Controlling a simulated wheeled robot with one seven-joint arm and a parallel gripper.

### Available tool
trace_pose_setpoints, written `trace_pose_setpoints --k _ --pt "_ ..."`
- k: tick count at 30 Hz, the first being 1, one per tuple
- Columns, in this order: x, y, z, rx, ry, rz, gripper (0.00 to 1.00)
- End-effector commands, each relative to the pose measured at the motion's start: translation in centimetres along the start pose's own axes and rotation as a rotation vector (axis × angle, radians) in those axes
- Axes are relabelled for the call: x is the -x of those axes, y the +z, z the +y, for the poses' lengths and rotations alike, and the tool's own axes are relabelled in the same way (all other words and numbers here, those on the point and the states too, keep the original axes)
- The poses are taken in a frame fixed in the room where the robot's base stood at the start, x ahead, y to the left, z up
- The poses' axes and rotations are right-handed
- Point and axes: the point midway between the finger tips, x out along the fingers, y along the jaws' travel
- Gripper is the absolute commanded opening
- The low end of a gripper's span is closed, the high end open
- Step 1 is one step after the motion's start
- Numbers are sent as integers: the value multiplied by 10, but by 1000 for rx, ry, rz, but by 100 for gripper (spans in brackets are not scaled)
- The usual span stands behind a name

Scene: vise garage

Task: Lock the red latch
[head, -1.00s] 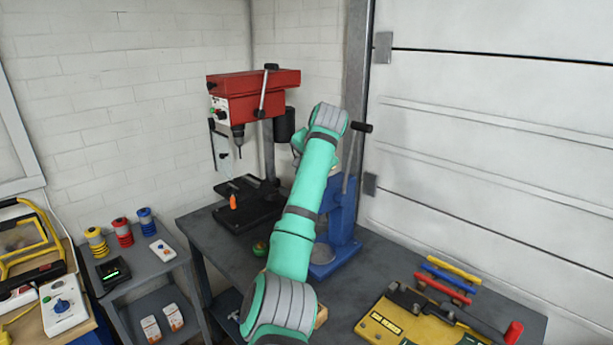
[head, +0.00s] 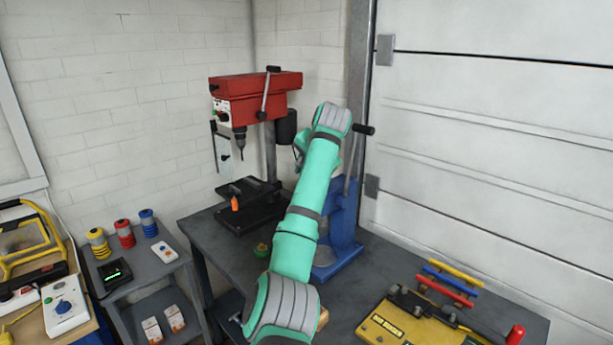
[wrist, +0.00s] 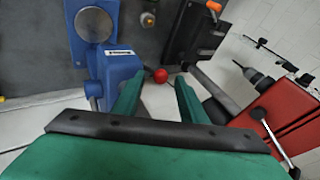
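No part is clearly recognisable as the red latch. A yellow device (head: 382,325) at the bottom right of the head view has a red-ended handle (head: 515,333), and a red bar (head: 445,292) lies behind it; I cannot tell if either is the latch. In the wrist view, my gripper (wrist: 155,88) has its two green fingers apart with nothing between them. A small red ball (wrist: 160,75) shows beyond the fingertips, between the blue press (wrist: 122,68) and the drill press.
The red drill press (head: 255,95) stands at the back of the dark bench (head: 365,280). The blue press (head: 343,225) stands beside my arm. Blue and yellow bars lie behind the yellow device. A grey cart (head: 150,270) with spools stands at the left. Bare bench shows right of the blue press.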

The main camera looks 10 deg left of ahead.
Motion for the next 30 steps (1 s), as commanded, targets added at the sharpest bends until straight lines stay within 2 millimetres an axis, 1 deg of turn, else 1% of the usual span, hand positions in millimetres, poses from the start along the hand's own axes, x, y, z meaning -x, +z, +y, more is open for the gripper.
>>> trace_pose_setpoints --k 5,9,12,15,21,30 --pt "29 -1 0 0 -2 4 38" --pt "56 -1 0 -1 -1 3 38" --pt "74 -1 0 -1 -1 3 38" --pt "87 -1 0 -1 -1 3 38" --pt "100 0 1 0 1 1 38" --pt "101 0 1 0 1 0 38"
